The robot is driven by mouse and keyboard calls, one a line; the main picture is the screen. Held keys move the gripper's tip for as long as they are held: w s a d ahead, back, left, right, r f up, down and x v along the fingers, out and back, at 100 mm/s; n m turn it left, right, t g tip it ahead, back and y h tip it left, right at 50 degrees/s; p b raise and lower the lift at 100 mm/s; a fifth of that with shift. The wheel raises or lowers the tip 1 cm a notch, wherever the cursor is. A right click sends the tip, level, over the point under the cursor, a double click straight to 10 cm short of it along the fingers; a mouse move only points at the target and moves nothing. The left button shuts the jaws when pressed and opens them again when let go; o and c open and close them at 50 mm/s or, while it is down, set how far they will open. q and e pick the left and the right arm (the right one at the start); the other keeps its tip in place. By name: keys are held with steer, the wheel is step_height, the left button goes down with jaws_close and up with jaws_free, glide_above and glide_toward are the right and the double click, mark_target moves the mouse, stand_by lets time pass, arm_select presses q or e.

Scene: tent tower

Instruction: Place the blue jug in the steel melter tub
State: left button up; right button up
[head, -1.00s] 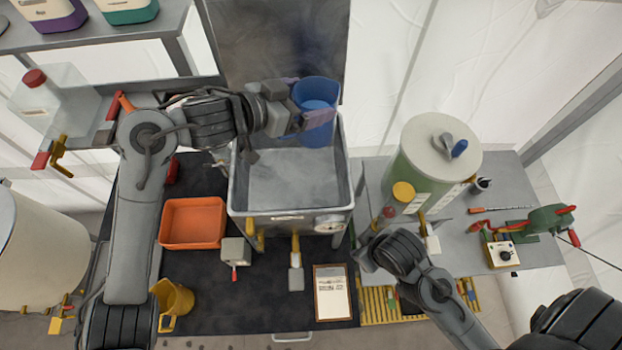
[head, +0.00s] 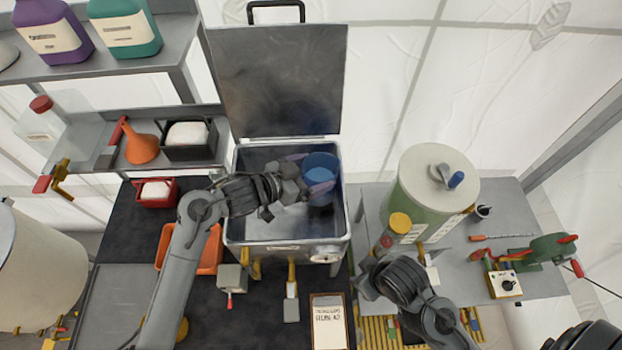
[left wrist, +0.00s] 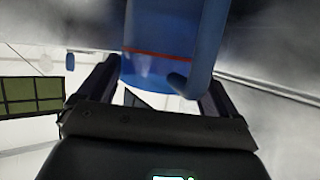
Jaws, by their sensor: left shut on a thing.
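The blue jug (head: 320,168) is inside the steel melter tub (head: 287,243), at its back right, below the rim. My left gripper (head: 308,181) reaches into the tub from the left and is shut on the jug. In the left wrist view the jug (left wrist: 165,45) stands between the two fingers, with a red line around it and its handle toward the camera. Whether the jug touches the tub floor cannot be told. My right arm shows at the lower right by the green cylinder; its gripper fingers cannot be made out.
The tub's lid (head: 280,80) stands open behind it. An orange bin (head: 210,255) sits left of the tub, partly behind my left arm. A green cylinder (head: 425,190) stands to the right. A clipboard (head: 328,322) lies in front.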

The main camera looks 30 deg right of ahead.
arm_select(q)
steer(key=shift+f+p, duration=0.4)
steer(key=shift+f, duration=1.7)
steer(key=shift+f, duration=0.1)
steer(key=o, duration=1.7)
steer(key=w+b+v, duration=0.1)
steer(key=v, duration=0.6)
steer(key=shift+s+a+b, duration=0.2)
steer(key=shift+s+b, duration=0.1)
steer(key=shift+s, duration=0.2)
